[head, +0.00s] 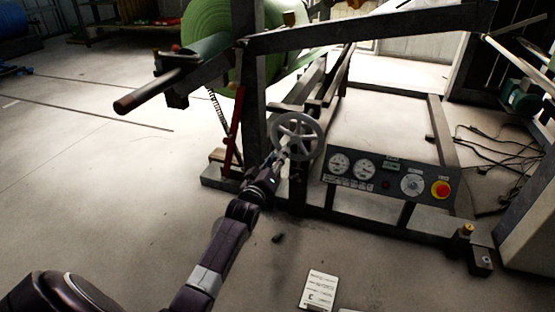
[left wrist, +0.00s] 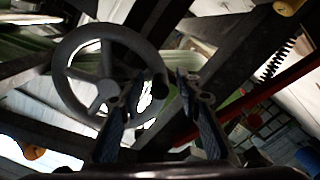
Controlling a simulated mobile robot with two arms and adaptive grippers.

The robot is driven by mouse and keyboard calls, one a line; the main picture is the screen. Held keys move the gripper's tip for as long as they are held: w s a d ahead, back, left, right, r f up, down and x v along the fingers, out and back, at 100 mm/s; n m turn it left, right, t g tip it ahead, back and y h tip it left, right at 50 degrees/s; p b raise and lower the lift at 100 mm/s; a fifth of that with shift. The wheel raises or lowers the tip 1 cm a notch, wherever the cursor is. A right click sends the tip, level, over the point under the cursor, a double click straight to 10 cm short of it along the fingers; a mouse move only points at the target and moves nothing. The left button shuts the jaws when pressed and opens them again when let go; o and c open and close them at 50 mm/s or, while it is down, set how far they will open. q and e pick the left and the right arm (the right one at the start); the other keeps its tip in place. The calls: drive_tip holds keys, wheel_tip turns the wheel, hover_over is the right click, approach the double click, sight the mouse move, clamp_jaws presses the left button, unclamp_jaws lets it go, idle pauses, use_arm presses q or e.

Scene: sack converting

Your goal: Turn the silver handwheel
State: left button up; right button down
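The silver handwheel (head: 319,138) stands upright on the machine frame, just left of the control panel, in the head view. It fills the left half of the left wrist view (left wrist: 60,75), with its spokes and hub showing. My left gripper (head: 279,158) is at the wheel's lower left in the head view. In the left wrist view its two fingers (left wrist: 160,82) are spread apart, and the wheel's right rim with a dark knob (left wrist: 158,88) shows between the fingertips. I cannot tell whether the fingers touch the rim. My right gripper is in neither view.
A control panel (head: 376,186) with gauges and a red stop button (head: 440,189) is right of the wheel. A dark post (head: 248,100) and red lever (head: 232,135) stand left. A green roll (head: 215,30) is behind. Cables (head: 485,150) lie at right.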

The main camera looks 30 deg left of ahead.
use_arm(q)
clamp_jaws()
drive_tip(key=shift+a+r, duration=0.1)
idle(0.4)
